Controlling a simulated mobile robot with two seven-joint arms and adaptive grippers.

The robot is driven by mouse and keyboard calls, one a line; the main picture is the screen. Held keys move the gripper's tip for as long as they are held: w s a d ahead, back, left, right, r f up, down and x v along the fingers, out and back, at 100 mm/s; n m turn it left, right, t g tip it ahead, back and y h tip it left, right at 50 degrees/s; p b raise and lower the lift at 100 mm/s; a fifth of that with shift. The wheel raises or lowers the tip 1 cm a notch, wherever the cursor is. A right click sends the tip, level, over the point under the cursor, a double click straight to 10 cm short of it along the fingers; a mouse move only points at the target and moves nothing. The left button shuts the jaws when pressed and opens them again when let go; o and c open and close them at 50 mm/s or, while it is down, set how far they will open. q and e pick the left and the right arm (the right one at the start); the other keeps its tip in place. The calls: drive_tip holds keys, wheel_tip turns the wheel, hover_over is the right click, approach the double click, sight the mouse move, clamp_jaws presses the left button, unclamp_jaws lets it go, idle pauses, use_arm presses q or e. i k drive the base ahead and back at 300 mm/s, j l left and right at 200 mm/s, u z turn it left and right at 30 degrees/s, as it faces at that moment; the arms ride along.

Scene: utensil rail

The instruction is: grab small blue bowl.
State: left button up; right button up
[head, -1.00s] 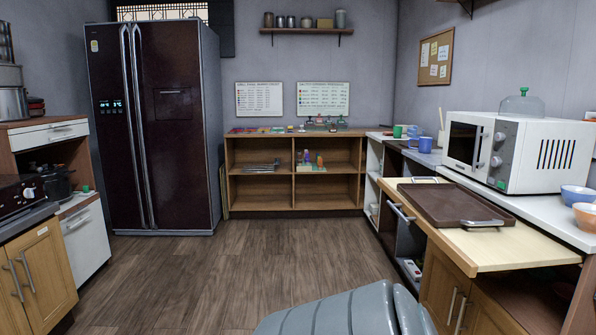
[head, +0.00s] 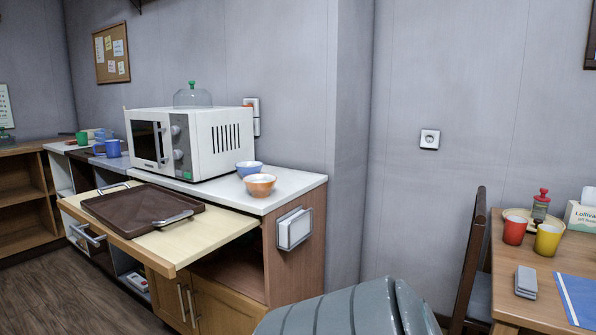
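A small blue bowl (head: 249,168) sits on the white counter just right of the microwave. An orange bowl (head: 260,185) stands in front of it and hides a little of its lower edge. Neither of my grippers is in the head view.
The microwave (head: 192,142) stands on the white counter (head: 297,183). Below it a pulled-out wooden board (head: 205,238) holds a brown tray (head: 135,207). A table (head: 512,268) with cups and a chair (head: 470,258) stand at the right.

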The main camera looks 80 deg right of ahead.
sight(245, 169)
drive_tip(key=z, duration=2.25)
